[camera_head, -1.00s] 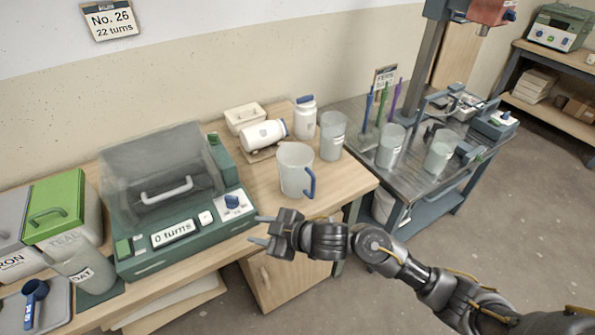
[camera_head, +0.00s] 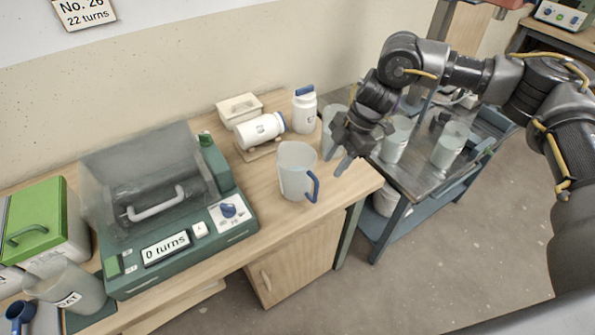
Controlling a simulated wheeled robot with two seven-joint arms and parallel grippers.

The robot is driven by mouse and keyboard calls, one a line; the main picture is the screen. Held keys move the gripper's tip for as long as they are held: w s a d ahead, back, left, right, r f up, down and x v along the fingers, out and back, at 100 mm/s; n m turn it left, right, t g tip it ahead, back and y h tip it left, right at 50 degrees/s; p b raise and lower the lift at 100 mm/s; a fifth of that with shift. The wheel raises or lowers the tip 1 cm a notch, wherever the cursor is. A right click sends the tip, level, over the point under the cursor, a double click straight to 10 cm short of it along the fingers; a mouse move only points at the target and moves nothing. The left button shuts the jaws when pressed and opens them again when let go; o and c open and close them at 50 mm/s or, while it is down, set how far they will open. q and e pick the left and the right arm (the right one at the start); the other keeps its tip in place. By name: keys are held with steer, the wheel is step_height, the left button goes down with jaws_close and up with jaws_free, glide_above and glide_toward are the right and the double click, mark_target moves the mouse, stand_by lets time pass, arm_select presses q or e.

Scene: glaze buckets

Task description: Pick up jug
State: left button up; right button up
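The jug (camera_head: 294,170) is a translucent pale vessel with a blue handle on its right front side. It stands upright on the wooden bench (camera_head: 258,212), near the front edge. My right gripper (camera_head: 339,164) is just to the right of the jug, its fingers pointing down and apart from the handle in the picture. The fingers look spread with nothing between them. The gripper partly hides a clear beaker (camera_head: 329,120) behind it. My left gripper is not in view.
A green machine (camera_head: 180,240) with a clear cover stands left of the jug. Behind the jug are a lying white bottle (camera_head: 259,130), an upright white bottle (camera_head: 304,112) and a small white box (camera_head: 239,107). A metal cart (camera_head: 420,170) with beakers stands at right.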

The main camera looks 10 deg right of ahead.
mark_target(318, 187)
steer(key=p+x, duration=0.3)
steer(key=x, duration=0.7)
steer(key=shift+f, duration=0.3)
steer(key=shift+c, duration=0.5)
jaws_close()
steer(key=shift+w, duration=0.1)
